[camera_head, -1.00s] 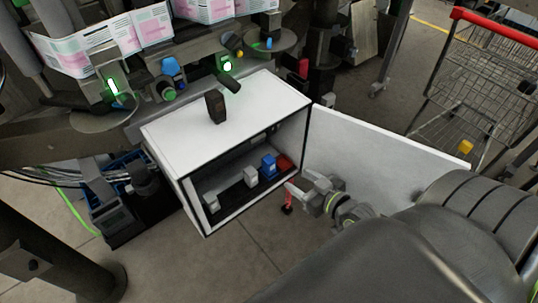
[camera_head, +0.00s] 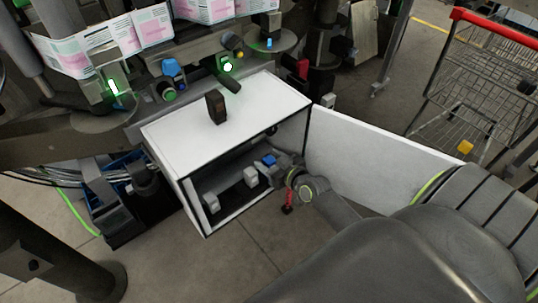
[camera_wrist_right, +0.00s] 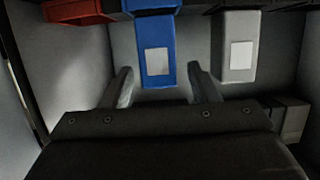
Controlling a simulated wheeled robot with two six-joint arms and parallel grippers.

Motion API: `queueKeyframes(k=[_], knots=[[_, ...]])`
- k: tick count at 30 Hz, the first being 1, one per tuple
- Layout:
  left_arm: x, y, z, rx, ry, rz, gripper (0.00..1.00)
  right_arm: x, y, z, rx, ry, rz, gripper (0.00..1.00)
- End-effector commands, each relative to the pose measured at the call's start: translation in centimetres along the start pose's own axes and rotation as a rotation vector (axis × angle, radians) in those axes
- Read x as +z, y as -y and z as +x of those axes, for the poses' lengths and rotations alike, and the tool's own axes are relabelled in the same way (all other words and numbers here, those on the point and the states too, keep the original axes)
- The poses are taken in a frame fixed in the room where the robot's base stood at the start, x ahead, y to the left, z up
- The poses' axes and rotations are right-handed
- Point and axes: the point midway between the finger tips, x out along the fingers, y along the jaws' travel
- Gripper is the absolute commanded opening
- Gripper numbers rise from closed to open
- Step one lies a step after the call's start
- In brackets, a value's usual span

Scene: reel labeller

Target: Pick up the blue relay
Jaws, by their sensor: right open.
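The blue relay (camera_head: 268,160) sits in the open white cabinet (camera_head: 166,150), in a row with other relays. In the right wrist view the blue relay (camera_wrist_right: 156,55) hangs down from the top, with a pale label on its face. My right gripper (camera_head: 272,168) reaches into the cabinet and partly hides the relay in the head view. In the wrist view my right gripper (camera_wrist_right: 160,80) is open, one finger on each side of the relay's lower end, with gaps between. My left gripper is not in view.
A red relay (camera_wrist_right: 75,10) is left of the blue one and a grey relay (camera_wrist_right: 238,50) is right of it. The open cabinet door (camera_head: 375,155) stands right of my wrist. A dark box (camera_head: 215,107) stands on the cabinet top.

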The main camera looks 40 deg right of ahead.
Motion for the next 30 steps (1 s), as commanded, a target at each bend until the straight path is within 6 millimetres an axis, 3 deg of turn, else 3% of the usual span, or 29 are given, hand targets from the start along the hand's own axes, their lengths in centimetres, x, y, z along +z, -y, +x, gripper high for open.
queueKeyframes(k=[6,14,24,30], knots=[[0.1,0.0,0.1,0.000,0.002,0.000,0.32,0.0,0.0,2.2,0.000,0.000,0.000,0.55],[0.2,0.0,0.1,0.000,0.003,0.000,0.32,0.0,0.0,2.4,0.000,0.000,0.000,0.53],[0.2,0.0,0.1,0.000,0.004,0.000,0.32,0.0,0.0,2.3,0.000,0.000,0.000,0.09],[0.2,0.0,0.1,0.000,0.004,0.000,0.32,0.0,0.0,2.3,0.000,0.000,0.000,0.06]])
